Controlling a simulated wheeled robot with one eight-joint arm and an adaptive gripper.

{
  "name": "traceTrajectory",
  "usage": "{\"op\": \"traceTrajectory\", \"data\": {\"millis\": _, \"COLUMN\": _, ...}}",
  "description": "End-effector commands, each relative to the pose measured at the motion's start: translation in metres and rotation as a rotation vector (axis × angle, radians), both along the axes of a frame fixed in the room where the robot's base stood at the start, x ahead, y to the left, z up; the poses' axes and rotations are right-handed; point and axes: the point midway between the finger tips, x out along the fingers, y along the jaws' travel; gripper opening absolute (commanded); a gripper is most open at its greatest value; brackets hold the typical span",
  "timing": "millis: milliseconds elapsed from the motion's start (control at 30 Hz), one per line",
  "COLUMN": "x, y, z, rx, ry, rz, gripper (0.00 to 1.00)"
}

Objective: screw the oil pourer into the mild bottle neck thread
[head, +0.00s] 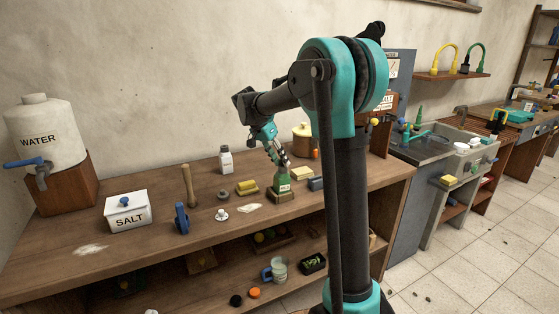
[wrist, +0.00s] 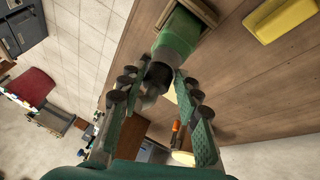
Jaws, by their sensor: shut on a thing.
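The green bottle (head: 283,184) stands upright in a wooden holder (head: 279,198) on the workbench. It also shows at the top of the wrist view (wrist: 177,38), with the holder (wrist: 196,10) around its base. My gripper (head: 279,160) is directly above the bottle, pointing down. In the wrist view my gripper (wrist: 160,74) is shut on a dark grey pourer (wrist: 154,80) between its fingertips. The pourer is at the bottle's mouth. I cannot tell whether it touches the thread, which is hidden.
A salt box (head: 127,210) and a water tank (head: 45,135) stand to the left. The front bench edge is clear.

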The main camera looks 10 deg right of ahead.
Motion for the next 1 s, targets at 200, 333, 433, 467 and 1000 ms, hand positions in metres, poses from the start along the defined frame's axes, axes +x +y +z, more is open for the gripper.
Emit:
{"op": "traceTrajectory", "data": {"millis": 200, "x": 0.0009, "y": -0.0006, "z": -0.0007, "rx": 0.000, "ry": 0.001, "rz": -0.118, "gripper": 0.16}}
{"op": "traceTrajectory", "data": {"millis": 333, "x": 0.0001, "y": -0.0008, "z": -0.0006, "rx": 0.000, "ry": 0.000, "rz": -0.152, "gripper": 0.16}}
{"op": "traceTrajectory", "data": {"millis": 433, "x": 0.0001, "y": -0.0007, "z": -0.0007, "rx": 0.000, "ry": 0.000, "rz": -0.150, "gripper": 0.16}}
{"op": "traceTrajectory", "data": {"millis": 467, "x": 0.0001, "y": -0.0006, "z": -0.0006, "rx": 0.000, "ry": 0.000, "rz": -0.150, "gripper": 0.16}}
{"op": "traceTrajectory", "data": {"millis": 1000, "x": 0.0004, "y": -0.0005, "z": -0.0007, "rx": 0.001, "ry": 0.000, "rz": -0.299, "gripper": 0.40}}
